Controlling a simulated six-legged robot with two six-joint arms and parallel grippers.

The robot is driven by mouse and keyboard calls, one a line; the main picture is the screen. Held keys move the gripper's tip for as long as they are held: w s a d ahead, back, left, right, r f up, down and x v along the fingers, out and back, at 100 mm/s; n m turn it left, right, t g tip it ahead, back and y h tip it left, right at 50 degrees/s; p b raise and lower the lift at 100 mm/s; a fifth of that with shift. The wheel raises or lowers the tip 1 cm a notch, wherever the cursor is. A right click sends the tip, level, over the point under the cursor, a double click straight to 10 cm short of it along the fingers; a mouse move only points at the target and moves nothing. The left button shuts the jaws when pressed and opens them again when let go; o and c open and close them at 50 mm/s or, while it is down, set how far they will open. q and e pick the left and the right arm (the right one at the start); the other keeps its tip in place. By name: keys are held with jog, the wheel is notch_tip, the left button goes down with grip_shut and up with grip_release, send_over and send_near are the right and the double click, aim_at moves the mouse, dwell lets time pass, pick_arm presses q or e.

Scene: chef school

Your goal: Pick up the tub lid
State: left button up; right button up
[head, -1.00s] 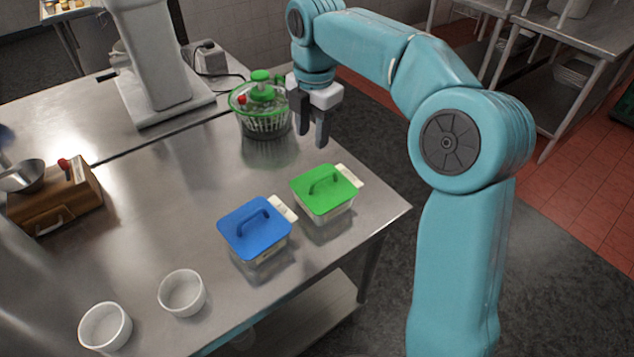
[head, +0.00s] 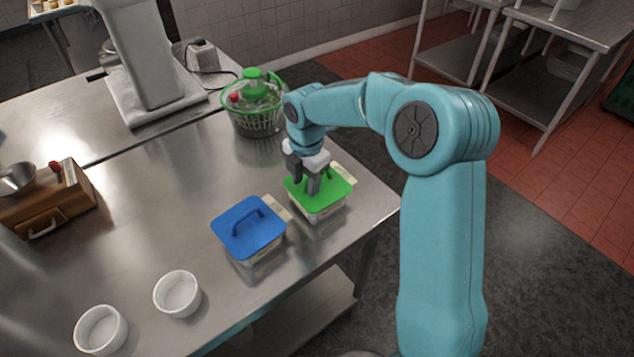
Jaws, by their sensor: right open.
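Two lidded tubs stand near the table's right edge. One has a green lid (head: 332,194) and the other a blue lid (head: 246,229), each with a raised handle on top. My right gripper (head: 305,186) is open and points down over the green lid, at its handle. The fingers hide most of that handle, and I cannot tell whether they touch the lid. The blue lid lies clear, to the left and nearer. My left gripper is not in view.
A salad spinner (head: 255,115) stands behind the green-lidded tub. Two white bowls (head: 177,293) stand at the front left. A wooden box (head: 48,207) with a metal bowl is at the far left, and a mixer stand (head: 160,100) is at the back. Bare steel tabletop (head: 165,190) lies between.

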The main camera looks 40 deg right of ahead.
jog(key=shift+d+f, duration=0.1)
jog(key=shift+f, duration=0.05)
jog(key=shift+s, duration=0.2)
jog(key=shift+c, duration=0.6)
jog(key=shift+a+r, duration=0.2)
jog(key=c, duration=0.5)
jog(key=shift+w+f, duration=0.1)
grip_shut()
